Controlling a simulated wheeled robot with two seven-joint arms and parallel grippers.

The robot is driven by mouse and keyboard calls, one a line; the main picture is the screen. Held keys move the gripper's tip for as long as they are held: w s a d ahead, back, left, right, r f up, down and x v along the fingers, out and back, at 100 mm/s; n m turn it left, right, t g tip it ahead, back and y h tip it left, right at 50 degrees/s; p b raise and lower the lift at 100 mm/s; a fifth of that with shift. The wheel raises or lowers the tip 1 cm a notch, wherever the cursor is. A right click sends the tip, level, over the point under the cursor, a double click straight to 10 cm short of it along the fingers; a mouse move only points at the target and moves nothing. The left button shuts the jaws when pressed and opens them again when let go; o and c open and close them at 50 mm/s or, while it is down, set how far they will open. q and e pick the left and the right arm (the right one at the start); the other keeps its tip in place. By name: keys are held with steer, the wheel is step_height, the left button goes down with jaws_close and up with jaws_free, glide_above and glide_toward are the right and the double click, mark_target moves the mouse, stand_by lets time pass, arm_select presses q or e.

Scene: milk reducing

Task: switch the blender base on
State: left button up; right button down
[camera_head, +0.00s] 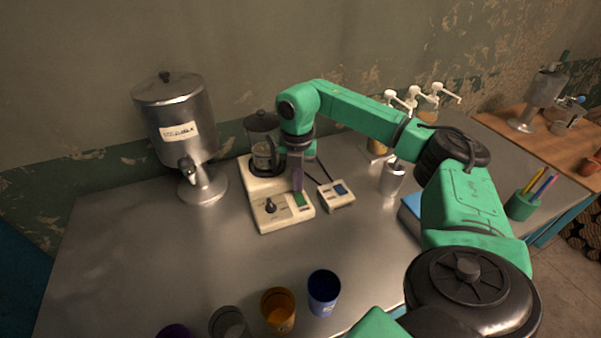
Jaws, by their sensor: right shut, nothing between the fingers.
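The cream blender base (284,218) stands on the metal table, with a dark knob and a green switch (300,198) on its front panel. A clear blender jug (262,150) with a dark lid sits at its back. My right gripper (298,187) points down over the right side of the panel, shut and empty, its fingertips at or just above the green switch. I cannot tell whether they touch it. My left gripper is not in view.
A metal dispenser (178,130) stands at the left. Several cups, including an orange one (278,310) and a blue one (323,292), line the front. A metal cup (392,178) and pump bottles stand behind my arm.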

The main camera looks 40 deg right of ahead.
mark_target(298, 194)
steer(key=shift+f+b, duration=0.6)
steer(key=shift+f, duration=0.45)
steer(key=shift+s, duration=0.1)
step_height(298, 194, up, 7)
steer(key=p, duration=0.6)
steer(key=shift+r, duration=0.1)
stand_by(0.5)
